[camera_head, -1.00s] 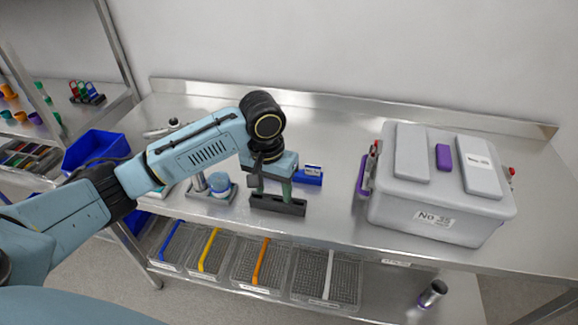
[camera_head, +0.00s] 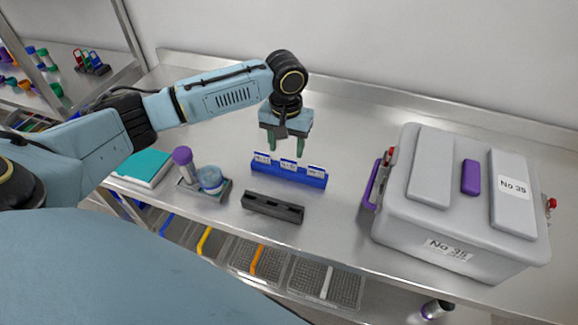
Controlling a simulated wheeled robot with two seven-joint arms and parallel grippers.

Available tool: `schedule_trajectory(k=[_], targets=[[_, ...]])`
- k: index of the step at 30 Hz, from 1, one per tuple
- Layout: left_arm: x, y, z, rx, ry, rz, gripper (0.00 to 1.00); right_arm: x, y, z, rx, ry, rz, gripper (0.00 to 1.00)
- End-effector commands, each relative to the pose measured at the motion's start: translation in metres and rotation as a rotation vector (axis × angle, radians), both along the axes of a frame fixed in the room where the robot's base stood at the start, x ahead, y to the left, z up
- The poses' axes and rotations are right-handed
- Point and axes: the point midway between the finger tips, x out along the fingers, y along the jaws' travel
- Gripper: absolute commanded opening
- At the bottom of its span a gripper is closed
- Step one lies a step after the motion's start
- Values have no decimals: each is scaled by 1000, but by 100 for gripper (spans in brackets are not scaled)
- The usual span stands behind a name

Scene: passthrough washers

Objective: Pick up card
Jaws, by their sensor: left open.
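A blue holder (camera_head: 290,176) stands on the steel table with three small white cards (camera_head: 288,164) upright in it. My left gripper (camera_head: 286,147) is open and points down, just behind and above the middle of the holder in the head view. Nothing shows between its fingers. I cannot tell whether a finger touches a card. A dark slotted block (camera_head: 272,208) lies in front of the holder, with its slots empty. My right gripper is not in view.
A large grey case (camera_head: 455,205) with a purple side handle stands to the right. A small tray with a purple-capped tube (camera_head: 184,160) and a blue-white jar (camera_head: 211,180) stands left, beside a teal book (camera_head: 143,166). The table behind the gripper is clear.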

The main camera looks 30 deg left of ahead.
Motion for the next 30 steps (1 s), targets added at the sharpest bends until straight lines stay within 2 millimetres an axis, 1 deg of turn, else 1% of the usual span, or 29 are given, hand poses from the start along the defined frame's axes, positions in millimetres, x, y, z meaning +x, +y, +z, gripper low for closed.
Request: schedule_trajectory(k=[5,7,9,12,15,23,26,30], targets=[[1,0,-12,0,1,0,52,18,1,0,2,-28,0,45],[3,-1,-21,1,2,0,52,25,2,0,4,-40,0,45],[5,-1,-33,1,2,0,52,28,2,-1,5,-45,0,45],[6,-2,-47,1,2,0,52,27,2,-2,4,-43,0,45],[6,-2,-56,2,1,-1,52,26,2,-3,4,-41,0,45],[6,-2,-59,1,-1,-1,52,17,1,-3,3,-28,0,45],[6,-2,-58,1,0,-1,40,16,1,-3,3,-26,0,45],[6,-2,-58,1,-1,-1,22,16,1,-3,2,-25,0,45]])
